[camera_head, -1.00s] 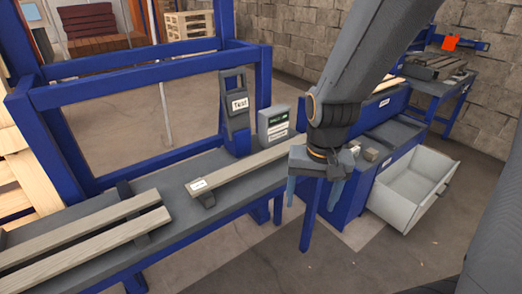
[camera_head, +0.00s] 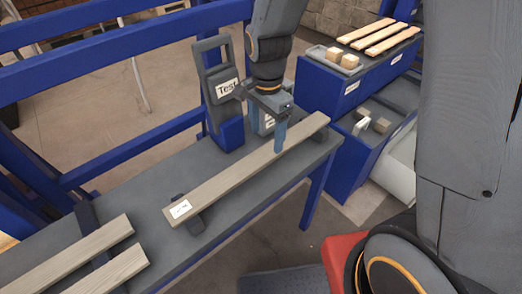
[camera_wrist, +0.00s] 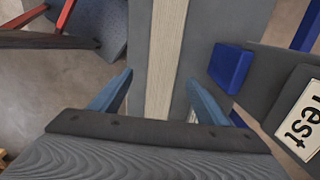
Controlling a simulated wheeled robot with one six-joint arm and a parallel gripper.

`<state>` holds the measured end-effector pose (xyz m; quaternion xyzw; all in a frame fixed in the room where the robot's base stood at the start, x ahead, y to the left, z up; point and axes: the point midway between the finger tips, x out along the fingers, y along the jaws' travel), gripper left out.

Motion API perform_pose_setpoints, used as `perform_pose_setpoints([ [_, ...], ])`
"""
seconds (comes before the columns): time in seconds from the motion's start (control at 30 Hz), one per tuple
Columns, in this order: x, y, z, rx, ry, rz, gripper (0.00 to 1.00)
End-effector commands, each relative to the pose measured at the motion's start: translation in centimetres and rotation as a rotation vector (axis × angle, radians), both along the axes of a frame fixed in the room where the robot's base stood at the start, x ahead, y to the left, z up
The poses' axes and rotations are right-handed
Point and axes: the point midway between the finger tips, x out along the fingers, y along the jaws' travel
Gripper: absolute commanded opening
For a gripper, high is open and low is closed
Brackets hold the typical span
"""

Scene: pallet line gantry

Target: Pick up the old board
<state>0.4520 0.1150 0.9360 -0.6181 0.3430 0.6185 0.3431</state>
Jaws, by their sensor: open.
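A long weathered grey-brown board (camera_head: 232,177) with a white label on its near left end lies slantwise along the dark grey bench (camera_head: 150,185), its ends on dark supports. My gripper (camera_head: 279,140) is over the right half of this board, pointing down. In the wrist view, the board (camera_wrist: 167,40) runs up the picture between the two blue fingers of my gripper (camera_wrist: 160,78). The fingers are apart, and nothing is held. How far the fingertips are above the board is hard to tell. Two similar greyish boards (camera_head: 75,257) lie at the bench's left end.
A dark holder marked "Test" (camera_head: 216,85) stands close behind the board; its blue base (camera_wrist: 231,66) is near one finger. Blue frame rails (camera_head: 130,150) run behind the bench. At the right, a blue cabinet (camera_head: 325,95) carries pale slats (camera_head: 392,40) and small wooden blocks.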

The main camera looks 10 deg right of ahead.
Motion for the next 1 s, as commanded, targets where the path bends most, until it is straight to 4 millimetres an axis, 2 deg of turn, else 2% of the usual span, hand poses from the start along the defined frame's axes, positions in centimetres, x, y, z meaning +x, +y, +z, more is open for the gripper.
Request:
perform_pose_setpoints([
  [0.2,-0.5,1.6,-1.9,-0.001,0.002,0.036,0.69],
  [0.63,-0.7,2.2,-6.2,-0.001,0.003,0.038,0.69],
  [1.0,-0.6,2.1,-7.0,0.000,0.000,0.036,0.69],
])
